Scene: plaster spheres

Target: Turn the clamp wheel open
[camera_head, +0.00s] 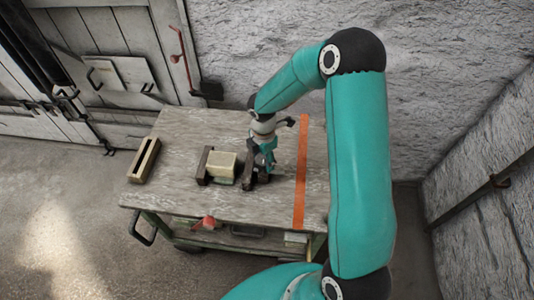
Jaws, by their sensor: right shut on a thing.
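A clamp with dark jaws (205,165) sits on the wooden top of a cart (190,128). A pale block (222,165) lies between its jaws. My right gripper (266,166) reaches down at the clamp's right end, beside the right jaw (249,172). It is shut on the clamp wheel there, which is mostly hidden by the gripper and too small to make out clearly. My left gripper is not in view.
A slotted wooden box (144,160) stands at the cart top's left edge. An orange stripe (301,175) crosses the top on the right. A rough wall (240,45) rises behind. The top's back left is clear.

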